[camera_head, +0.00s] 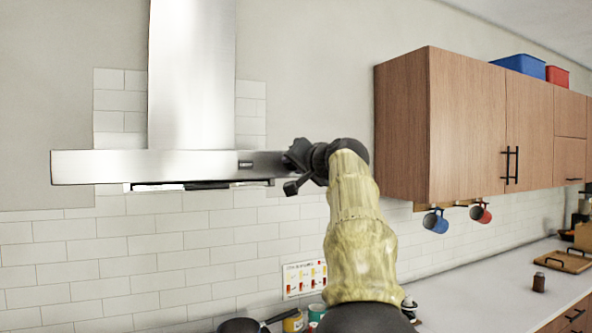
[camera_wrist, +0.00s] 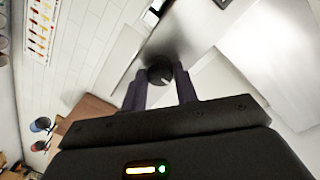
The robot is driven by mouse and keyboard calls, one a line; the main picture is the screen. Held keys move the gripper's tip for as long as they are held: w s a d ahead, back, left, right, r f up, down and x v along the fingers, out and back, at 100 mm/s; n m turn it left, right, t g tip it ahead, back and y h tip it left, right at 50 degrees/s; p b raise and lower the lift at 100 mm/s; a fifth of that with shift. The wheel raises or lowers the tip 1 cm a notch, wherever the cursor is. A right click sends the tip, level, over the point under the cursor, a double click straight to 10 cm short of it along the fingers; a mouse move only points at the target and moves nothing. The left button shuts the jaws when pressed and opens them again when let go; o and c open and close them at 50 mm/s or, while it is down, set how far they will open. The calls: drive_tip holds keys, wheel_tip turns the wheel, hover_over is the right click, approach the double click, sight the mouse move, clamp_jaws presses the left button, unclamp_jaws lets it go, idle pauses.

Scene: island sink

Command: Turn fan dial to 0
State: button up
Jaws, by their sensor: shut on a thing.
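The range hood (camera_head: 120,165) is a steel canopy with a tall chimney on the tiled wall. My gripper (camera_head: 290,170) is at the right end of its front band, and my arm reaches up to it from below. In the wrist view, the fan dial (camera_wrist: 159,70) is a dark round knob on the steel face. My gripper (camera_wrist: 160,82) has its two fingers on either side of the dial, shut on it. A pale mark shows on the dial, but its setting is too small to read. The dial is hidden behind my gripper in the head view.
A wooden wall cabinet (camera_head: 465,125) stands close to the right of my arm, with a blue mug (camera_head: 435,222) and a red mug (camera_head: 481,213) hanging below. A pan (camera_head: 240,325) and cans are below the hood. The wall left of the hood is clear.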

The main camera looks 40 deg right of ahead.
drive_tip(key=shift+f, duration=0.2)
idle(0.3)
drive_tip(key=o, duration=1)
drive_tip(key=shift+c, duration=0.2)
drive_tip(key=shift+r, duration=0.1)
drive_tip(key=shift+s, duration=0.1)
drive_tip(key=b+v, duration=0.5)
drive_tip(key=v, duration=1.2)
drive_tip(key=shift+b, duration=0.35)
drive_tip(key=shift+a, duration=0.15)
